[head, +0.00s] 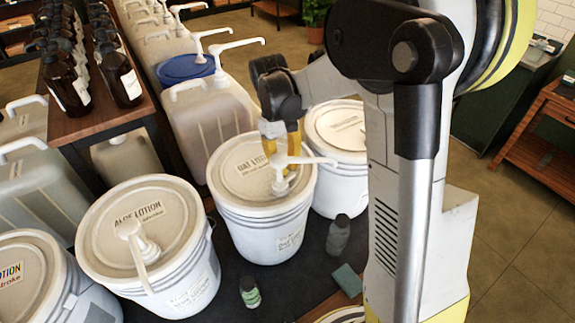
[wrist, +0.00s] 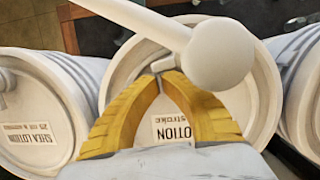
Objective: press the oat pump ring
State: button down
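The oat lotion bucket (head: 235,170) is white with a cream lid and stands in the middle of the bucket row. Its white pump (head: 281,161) rises from the lid, with the spout pointing right. In the wrist view the rounded pump head (wrist: 220,55) is close to the camera and hides part of the lid. My gripper (head: 287,165) is over this lid, at the pump. Its yellow fingers (wrist: 161,77) converge, with tips together beside a small white part low on the pump. The ring is mostly hidden, and I cannot tell whether the tips touch it.
The aloe lotion bucket (head: 120,215) stands left, another bucket (head: 342,128) right. A dark bottle (head: 338,235) and a small green-labelled bottle (head: 250,292) stand in front. Jugs with pumps (head: 205,115) crowd behind. Open floor (head: 515,225) lies at right.

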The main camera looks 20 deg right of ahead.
jog(key=shift+s+a, duration=0.35)
jog(key=shift+a, duration=0.05)
jog(key=v, duration=1.2)
